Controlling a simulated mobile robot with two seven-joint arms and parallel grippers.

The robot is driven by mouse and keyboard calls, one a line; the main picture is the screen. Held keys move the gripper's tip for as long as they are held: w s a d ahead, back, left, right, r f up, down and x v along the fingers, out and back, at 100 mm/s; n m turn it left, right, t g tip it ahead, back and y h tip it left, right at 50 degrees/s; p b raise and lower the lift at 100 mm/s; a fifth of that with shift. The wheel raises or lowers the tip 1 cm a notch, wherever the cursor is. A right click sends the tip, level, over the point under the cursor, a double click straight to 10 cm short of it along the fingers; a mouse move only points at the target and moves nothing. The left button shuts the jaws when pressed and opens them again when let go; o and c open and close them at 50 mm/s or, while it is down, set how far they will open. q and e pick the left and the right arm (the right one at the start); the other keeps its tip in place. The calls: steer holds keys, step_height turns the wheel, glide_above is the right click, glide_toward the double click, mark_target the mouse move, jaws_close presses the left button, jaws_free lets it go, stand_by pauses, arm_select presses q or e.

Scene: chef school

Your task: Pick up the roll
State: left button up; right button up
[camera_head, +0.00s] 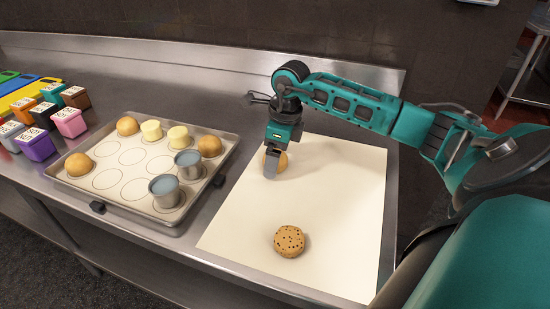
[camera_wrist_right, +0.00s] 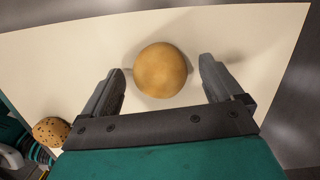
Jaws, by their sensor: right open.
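The roll (camera_wrist_right: 161,70) is a plain round golden bun on the white sheet (camera_head: 340,205). In the head view the roll (camera_head: 281,162) is partly hidden behind my right gripper (camera_head: 270,172). In the right wrist view the open jaws of my right gripper (camera_wrist_right: 162,85) stand on either side of the roll, with a gap visible on both sides. I cannot tell how high the fingertips are above the sheet. My left gripper is not in view.
A speckled cookie-like bun (camera_head: 289,241) lies nearer on the same sheet. A metal tray (camera_head: 135,204) to the left holds buns, pale cylinders and metal cups. Several coloured boxes (camera_head: 70,122) stand farther left. A wall runs behind the steel counter.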

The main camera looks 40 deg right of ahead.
steer(key=shift+f, duration=0.2)
steer(key=c, duration=1.1)
steer(key=shift+r, duration=0.15)
